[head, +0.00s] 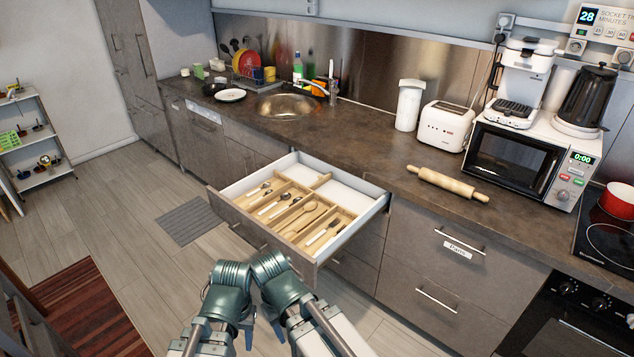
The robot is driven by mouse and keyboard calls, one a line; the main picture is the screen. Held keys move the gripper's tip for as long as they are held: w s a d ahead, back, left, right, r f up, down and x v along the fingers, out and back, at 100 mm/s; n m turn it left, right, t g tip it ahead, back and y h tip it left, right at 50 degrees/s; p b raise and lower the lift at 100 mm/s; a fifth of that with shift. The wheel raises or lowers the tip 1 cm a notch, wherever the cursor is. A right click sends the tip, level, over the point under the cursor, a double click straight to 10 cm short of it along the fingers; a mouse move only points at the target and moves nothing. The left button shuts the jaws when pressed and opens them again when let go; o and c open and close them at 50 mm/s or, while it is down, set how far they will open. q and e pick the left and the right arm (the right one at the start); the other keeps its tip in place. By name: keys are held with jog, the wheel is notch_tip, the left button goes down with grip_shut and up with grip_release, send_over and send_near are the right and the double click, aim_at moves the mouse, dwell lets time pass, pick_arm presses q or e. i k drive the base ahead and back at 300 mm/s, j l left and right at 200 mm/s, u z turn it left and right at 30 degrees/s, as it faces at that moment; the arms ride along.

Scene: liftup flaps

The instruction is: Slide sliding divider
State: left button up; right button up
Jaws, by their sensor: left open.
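A drawer (264,239) is pulled open below the counter.
The counter (350,150) behind the drawer carries a rolling pin (447,183), a toaster (447,126) and a microwave (520,165). A sink (288,107) is further back. Closed drawers (440,265) are on the right. Open floor (130,215) lies to the left.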

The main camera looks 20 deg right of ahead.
aim_at(321, 180)
jog(key=i+u, duration=0.2)
jog(key=i, duration=0.25)
jog(key=i+l+u, duration=0.15)
jog(key=i, duration=0.25)
